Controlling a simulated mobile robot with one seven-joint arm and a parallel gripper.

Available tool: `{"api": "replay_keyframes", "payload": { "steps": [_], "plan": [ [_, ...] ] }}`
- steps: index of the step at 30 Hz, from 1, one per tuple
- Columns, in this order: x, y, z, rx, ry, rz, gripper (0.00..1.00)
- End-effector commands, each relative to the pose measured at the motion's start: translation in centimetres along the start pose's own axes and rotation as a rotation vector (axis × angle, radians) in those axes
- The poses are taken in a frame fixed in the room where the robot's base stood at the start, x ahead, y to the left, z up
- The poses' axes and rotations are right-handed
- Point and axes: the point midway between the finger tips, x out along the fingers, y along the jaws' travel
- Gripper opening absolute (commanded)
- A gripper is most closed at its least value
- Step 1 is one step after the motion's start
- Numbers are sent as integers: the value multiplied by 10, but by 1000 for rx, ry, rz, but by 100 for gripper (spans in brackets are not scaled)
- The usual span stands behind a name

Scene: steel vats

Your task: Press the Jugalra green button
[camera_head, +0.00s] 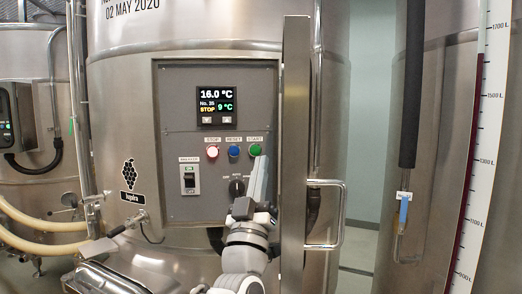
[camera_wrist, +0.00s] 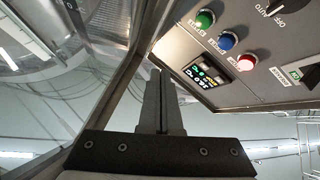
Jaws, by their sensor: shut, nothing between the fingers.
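The green button (camera_head: 255,150) sits under the START label on the grey control panel, at the right end of a row of three buttons. It also shows in the wrist view (camera_wrist: 205,19), near the top. My gripper (camera_head: 263,161) is shut and empty, its fingers pointing up just below and right of the green button in the head view. In the wrist view the closed fingertips (camera_wrist: 157,74) are left of and below the button, apart from it in the picture.
A blue button (camera_head: 234,151) and a lit red button (camera_head: 212,151) are left of the green one. Below are a breaker switch (camera_head: 190,179) and a black knob (camera_head: 237,186). A vertical steel post (camera_head: 293,120) with a handle (camera_head: 340,215) stands close right of the panel.

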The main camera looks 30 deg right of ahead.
Motion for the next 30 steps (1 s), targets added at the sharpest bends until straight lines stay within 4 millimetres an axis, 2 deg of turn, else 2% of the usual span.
{"api": "replay_keyframes", "payload": {
  "steps": [17, 23, 30],
  "plan": [
    [1, -1, 1, 0, 0, 0, 0],
    [13, -9, 9, 0, 0, 0, 0],
    [37, -26, 27, 0, 1, 0, 0]
  ]
}}
